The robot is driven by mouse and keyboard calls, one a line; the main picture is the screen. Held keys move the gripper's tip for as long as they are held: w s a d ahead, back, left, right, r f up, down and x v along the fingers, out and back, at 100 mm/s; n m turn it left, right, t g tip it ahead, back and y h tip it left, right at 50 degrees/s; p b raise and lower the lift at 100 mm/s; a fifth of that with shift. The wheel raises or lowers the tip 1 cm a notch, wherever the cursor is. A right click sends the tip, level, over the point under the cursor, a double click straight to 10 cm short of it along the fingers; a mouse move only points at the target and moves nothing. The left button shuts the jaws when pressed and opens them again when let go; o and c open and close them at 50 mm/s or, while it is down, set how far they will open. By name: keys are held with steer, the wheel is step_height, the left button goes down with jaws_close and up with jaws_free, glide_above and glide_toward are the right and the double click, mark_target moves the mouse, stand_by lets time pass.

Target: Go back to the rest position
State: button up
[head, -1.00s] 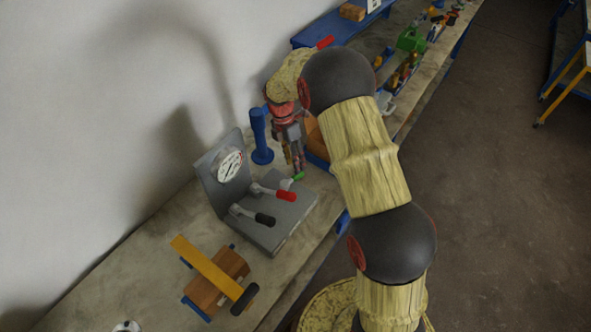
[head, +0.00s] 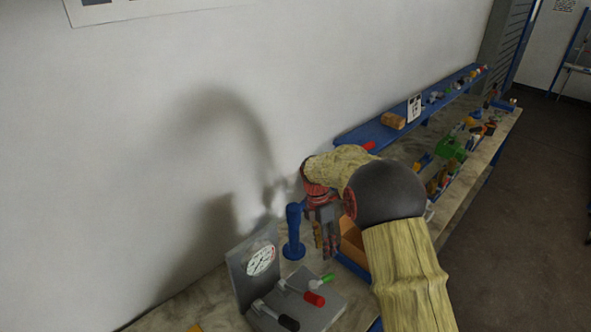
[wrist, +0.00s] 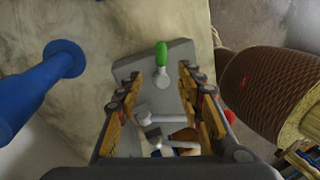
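My gripper (head: 327,242) hangs with its fingers pointing down above the grey gauge stand. In the wrist view my gripper (wrist: 161,76) has its two fingers spread apart with nothing held between them. The grey stand (head: 240,285) carries a round white dial (head: 261,261) and levers with a red handle (head: 314,299), a black handle (head: 289,323) and a green handle (head: 328,279). The green handle (wrist: 161,53) shows beyond the fingertips in the wrist view, apart from them. The fingers partly hide the other levers there.
A blue post (head: 294,232) stands just left of my gripper. An orange-brown box (head: 352,238) is close on its right. A blue shelf (head: 372,133) and a bench with several small items, including a green object (head: 451,148), run along the wall to the right.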

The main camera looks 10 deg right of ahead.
steer(key=s+r+m+t+b, duration=0.2)
steer(key=s+r+m+b, duration=0.1)
steer(key=s+m, duration=0.4)
steer(key=s+r+m+t+b, duration=0.3)
steer(key=s+m, duration=0.5)
steer(key=s, duration=0.6)
steer(key=s+r+m+t+y+b, duration=0.1)
steer(key=s+r+m+t+b, duration=0.2)
steer(key=s, duration=0.8)
steer(key=shift+s+r+m+b, duration=0.15)
steer(key=shift+r+m+b, duration=1.25)
steer(key=shift+m, duration=0.8)
steer(key=shift+r, duration=0.2)
